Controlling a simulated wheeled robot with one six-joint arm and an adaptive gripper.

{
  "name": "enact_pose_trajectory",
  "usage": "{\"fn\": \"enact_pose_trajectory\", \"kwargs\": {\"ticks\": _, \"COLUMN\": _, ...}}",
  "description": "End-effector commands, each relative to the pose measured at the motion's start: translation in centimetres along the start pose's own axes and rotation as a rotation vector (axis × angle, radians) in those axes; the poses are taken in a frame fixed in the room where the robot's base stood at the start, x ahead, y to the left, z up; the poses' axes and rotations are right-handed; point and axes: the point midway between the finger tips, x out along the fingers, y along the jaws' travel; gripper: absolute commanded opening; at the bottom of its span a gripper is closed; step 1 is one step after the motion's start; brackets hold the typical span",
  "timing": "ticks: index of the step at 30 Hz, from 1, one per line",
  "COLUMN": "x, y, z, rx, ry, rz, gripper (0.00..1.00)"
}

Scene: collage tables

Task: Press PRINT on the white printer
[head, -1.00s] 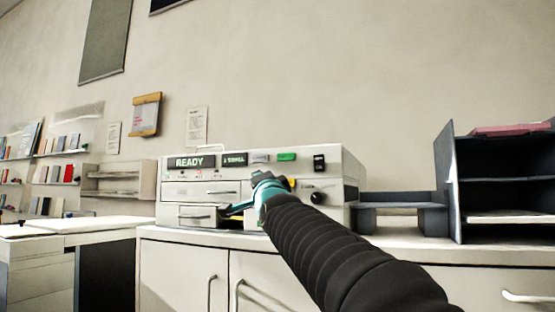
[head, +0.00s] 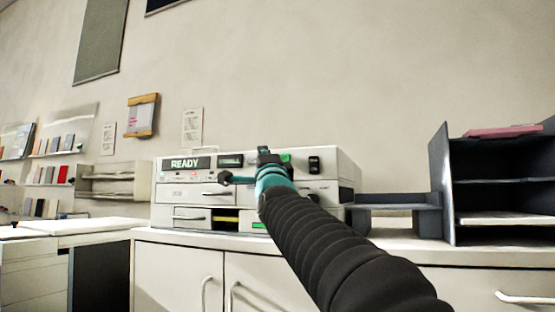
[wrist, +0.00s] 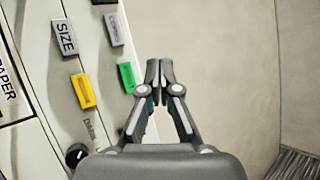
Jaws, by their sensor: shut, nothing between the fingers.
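The white printer (head: 172,194) stands on the counter, its READY display (head: 190,163) lit at the upper left. In the head view a green button (head: 286,157) shows just right of my gripper (head: 266,156), which covers part of the panel. The wrist view shows the green button (wrist: 126,77) just left of my shut, empty fingertips (wrist: 160,72). A yellow button (wrist: 83,90) and a grey button (wrist: 113,29) sit nearby on the panel. I cannot read a PRINT label. I cannot tell whether the fingertips touch the panel.
A black knob (wrist: 76,155) is at the lower left of the wrist view. A dark paper rack (head: 440,185) and a low grey stand (head: 395,200) are right of the printer.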

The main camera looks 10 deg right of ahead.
Motion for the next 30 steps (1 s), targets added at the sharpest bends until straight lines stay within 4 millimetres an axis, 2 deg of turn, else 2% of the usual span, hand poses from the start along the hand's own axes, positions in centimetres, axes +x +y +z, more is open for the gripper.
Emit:
{"fn": "enact_pose_trajectory", "kwargs": {"ticks": 15, "x": 4.4, "y": 3.2, "z": -3.2, "rx": -0.001, "ry": 0.000, "rz": 0.002, "gripper": 0.00}}
{"fn": "enact_pose_trajectory", "kwargs": {"ticks": 21, "x": 5.2, "y": 3.8, "z": -3.8, "rx": -0.001, "ry": 0.000, "rz": 0.002, "gripper": 0.00}}
{"fn": "enact_pose_trajectory", "kwargs": {"ticks": 30, "x": 5.3, "y": 4.0, "z": -3.9, "rx": 0.000, "ry": -0.001, "rz": 0.002, "gripper": 0.00}}
